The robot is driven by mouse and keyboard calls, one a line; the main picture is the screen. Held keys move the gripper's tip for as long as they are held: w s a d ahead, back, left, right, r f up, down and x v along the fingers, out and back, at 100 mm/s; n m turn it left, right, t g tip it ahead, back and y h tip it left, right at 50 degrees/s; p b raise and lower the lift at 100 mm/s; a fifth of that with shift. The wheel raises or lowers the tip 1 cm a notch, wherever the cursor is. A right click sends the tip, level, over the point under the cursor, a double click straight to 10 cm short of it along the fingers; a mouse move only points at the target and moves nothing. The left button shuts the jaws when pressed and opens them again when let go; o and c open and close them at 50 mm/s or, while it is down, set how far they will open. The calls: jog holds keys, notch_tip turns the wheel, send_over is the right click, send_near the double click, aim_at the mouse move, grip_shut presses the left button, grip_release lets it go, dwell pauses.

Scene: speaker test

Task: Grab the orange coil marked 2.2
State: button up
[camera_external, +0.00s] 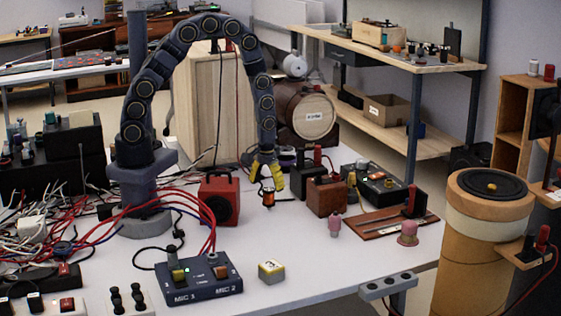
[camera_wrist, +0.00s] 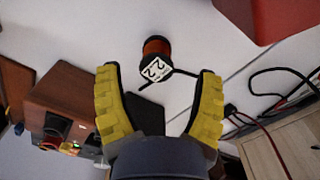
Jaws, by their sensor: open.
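The orange coil (camera_wrist: 157,48) lies on the white table in the wrist view, with a white label reading 2.2 and two dark leads. It also shows small in the external view (camera_external: 268,195). My gripper (camera_wrist: 160,72) has yellow fingers and is open and empty. In the wrist view the coil is beyond the fingertips, centred between them. In the external view my gripper (camera_external: 266,177) is just above the coil, pointing down. I cannot tell the exact height gap.
A red box (camera_external: 219,200) stands left of the coil, and a brown box (camera_external: 327,197) stands to its right. A dark MIC box (camera_external: 200,280) and a small yellow-sided block (camera_external: 271,271) are nearer the front. Table between them is clear.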

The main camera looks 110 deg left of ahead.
aim_at(269, 189)
jog(key=f, duration=0.4)
jog(key=shift+w+a+f, duration=0.1)
jog(key=shift+w+f, duration=0.05)
jog(key=shift+w, duration=0.05)
jog(key=shift+c, duration=0.4)
grip_shut()
